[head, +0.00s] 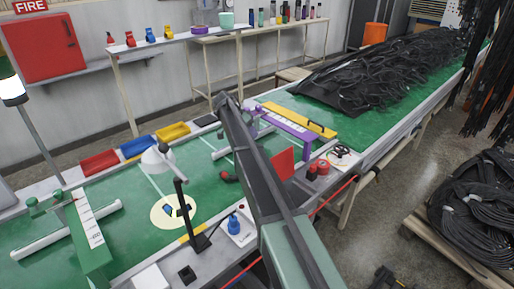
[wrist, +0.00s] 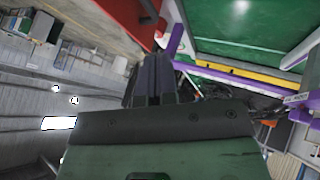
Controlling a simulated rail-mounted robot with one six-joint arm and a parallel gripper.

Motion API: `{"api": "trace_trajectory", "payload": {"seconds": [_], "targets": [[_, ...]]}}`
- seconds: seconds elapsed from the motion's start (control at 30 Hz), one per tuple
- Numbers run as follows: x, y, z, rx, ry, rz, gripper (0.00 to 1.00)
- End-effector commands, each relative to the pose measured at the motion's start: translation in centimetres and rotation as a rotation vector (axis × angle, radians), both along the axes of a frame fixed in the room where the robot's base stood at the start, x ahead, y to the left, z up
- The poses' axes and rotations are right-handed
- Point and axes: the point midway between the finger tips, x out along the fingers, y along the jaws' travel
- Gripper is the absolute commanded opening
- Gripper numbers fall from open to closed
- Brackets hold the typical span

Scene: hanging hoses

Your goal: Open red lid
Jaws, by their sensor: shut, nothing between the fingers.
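A red upright plate (head: 283,165) stands on the bench beside my arm, near the purple fixture (head: 285,135). A red wall cabinet (head: 43,48) hangs at the back left under a FIRE sign. I cannot tell which of these is the red lid. My gripper (head: 222,100) is at the far end of my raised arm, above the bench and apart from both. In the wrist view my gripper (wrist: 152,72) has its dark fingers together and empty. A red surface (wrist: 128,14) shows beyond them at the top; I cannot tell what it belongs to.
Red, blue and yellow trays (head: 137,147) line the bench's back edge. A yellow bar (head: 300,120) lies by the purple fixture. Black hoses (head: 385,70) cover the far bench.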

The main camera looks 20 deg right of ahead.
Motion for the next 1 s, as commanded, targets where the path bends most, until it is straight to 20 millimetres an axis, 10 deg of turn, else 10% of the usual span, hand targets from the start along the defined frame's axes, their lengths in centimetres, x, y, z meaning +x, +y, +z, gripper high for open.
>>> {"api": "trace_trajectory", "payload": {"seconds": [0.53,1.0], "targets": [[-3.4,-5.4,-8.7,0.002,0.001,0.001,0.0],[-6.9,-6.5,-6.8,0.003,0.002,0.001,0.0]]}}
